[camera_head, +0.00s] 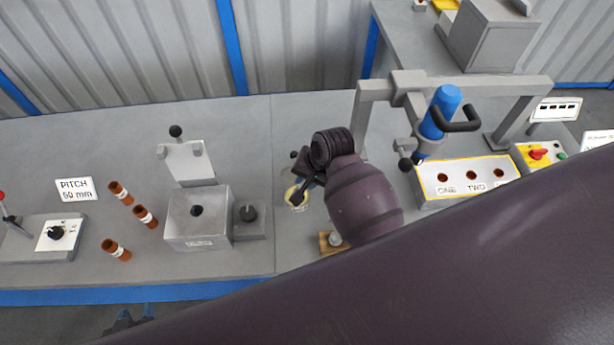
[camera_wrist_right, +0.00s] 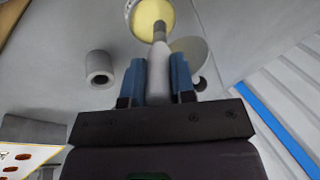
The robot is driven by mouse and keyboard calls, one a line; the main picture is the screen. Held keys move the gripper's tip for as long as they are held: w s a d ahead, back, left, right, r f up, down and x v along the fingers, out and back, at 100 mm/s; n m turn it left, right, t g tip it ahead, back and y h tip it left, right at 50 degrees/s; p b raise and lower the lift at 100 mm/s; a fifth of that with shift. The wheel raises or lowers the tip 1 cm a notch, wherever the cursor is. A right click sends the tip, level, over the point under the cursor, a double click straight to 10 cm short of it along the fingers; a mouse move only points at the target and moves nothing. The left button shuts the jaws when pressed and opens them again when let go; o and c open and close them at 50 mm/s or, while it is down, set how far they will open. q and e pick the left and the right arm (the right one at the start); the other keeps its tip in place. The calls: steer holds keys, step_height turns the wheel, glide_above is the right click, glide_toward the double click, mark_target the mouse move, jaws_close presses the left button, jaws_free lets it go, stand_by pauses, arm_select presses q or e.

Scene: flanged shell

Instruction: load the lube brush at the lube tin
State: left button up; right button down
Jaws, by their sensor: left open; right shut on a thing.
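The lube tin (camera_head: 291,203) is a small round tin with pale yellow contents, partly hidden behind my right gripper (camera_head: 303,187). In the right wrist view the tin (camera_wrist_right: 138,14) is at the top. There my right gripper (camera_wrist_right: 159,74) has its two blue fingers shut on the lube brush (camera_wrist_right: 158,76), a pale handle with a darker grey tip. The tip overlaps the tin's yellow surface; I cannot tell whether it touches it. My left gripper (camera_head: 128,319) is open and only partly in view at the bottom left edge, away from the tin.
A metal block (camera_head: 198,225) with a hole stands left of the tin, with several copper-brown tubes (camera_head: 116,250) beyond it. A wooden block (camera_head: 328,246) sits near my right wrist. A grey frame with a blue tool (camera_head: 440,110) and a yellow-edged box (camera_head: 468,178) stand right.

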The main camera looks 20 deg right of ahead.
steer(key=shift+f, duration=0.6)
stand_by(0.9)
steer(key=shift+f, duration=0.1)
stand_by(1.0)
steer(key=shift+r, duration=3.55)
steer(key=shift+s, duration=0.1)
